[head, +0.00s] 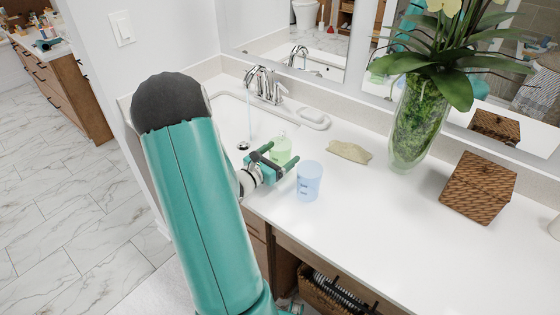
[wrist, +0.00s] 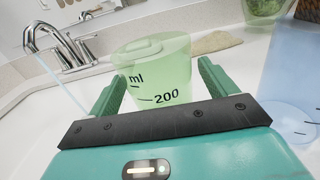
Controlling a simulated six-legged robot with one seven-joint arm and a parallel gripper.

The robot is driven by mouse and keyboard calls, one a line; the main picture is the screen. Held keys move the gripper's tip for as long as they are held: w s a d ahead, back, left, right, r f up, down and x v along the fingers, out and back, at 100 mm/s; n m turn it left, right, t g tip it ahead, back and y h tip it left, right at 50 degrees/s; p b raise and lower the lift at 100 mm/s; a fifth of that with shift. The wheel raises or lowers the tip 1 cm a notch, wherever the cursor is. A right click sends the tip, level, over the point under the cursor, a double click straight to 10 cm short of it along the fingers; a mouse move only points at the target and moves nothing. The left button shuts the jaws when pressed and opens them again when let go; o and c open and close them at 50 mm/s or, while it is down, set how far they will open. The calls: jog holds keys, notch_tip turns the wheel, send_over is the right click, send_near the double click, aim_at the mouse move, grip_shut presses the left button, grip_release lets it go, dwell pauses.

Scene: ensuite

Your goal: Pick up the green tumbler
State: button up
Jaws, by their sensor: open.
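The green tumbler (head: 281,150) is translucent and stands upright by the sink on the white counter. It also shows in the wrist view (wrist: 160,70), with "ml" and "200" marked on its side. My gripper (head: 270,160) is open, with one finger on each side of the tumbler. In the wrist view my gripper (wrist: 160,88) shows a small gap on both sides of it. I cannot tell whether a finger touches it. The tumbler's base is hidden behind my gripper.
A blue tumbler (head: 309,182) stands close on the right of my gripper. Water runs from the faucet (head: 262,84) into the sink (head: 231,112) at the left. A beige cloth (head: 349,152), a plant vase (head: 415,125) and a wicker box (head: 479,188) lie further right. The front right counter is clear.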

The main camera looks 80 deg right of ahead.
jog(key=shift+x, duration=1.05)
jog(key=shift+c, duration=0.4)
jog(key=c, duration=1)
jog(key=shift+o, duration=0.2)
jog(key=shift+r, duration=0.15)
